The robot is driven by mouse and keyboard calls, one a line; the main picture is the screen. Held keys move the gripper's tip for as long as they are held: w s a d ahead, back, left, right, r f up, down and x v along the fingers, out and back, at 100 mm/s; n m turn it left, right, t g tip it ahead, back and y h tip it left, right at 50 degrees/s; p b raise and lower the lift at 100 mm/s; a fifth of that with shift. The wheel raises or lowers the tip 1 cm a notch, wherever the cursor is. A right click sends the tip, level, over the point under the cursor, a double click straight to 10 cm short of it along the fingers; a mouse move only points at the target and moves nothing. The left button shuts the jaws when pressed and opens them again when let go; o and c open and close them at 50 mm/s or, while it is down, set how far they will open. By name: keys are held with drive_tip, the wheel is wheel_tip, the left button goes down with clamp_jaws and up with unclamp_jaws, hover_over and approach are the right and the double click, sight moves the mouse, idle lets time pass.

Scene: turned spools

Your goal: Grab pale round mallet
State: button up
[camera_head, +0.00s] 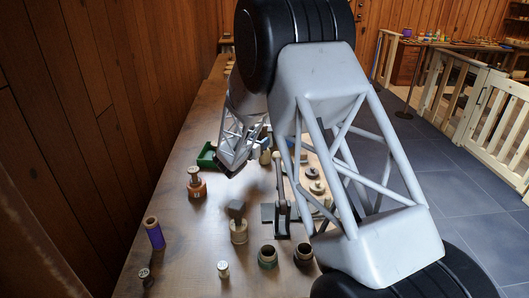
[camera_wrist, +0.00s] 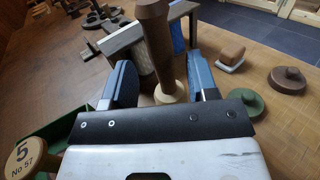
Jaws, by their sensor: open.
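A mallet-like piece stands between my fingers in the wrist view, with a brown turned handle (camera_wrist: 155,42) pointing up and a pale round lower part (camera_wrist: 171,92). It looks like the pale round mallet and appears slightly tilted in the picture. My gripper (camera_wrist: 162,86) is open, with one blue-grey finger on each side of the mallet. Gaps show beside the pale part, and I cannot see contact. In the head view my arm's end is at the far middle of the bench, and its fingertips are hard to make out.
A green tray (camera_head: 206,156) lies left of my gripper; a numbered spool (camera_wrist: 25,158) shows beside it. A wooden frame (camera_wrist: 130,38) stands close behind the mallet. A purple spool (camera_head: 154,234) and several others stand nearer.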

drive_tip(key=shift+x, duration=2.5)
drive_tip(key=shift+s, duration=0.1)
drive_tip(key=shift+r, duration=0.1)
clamp_jaws()
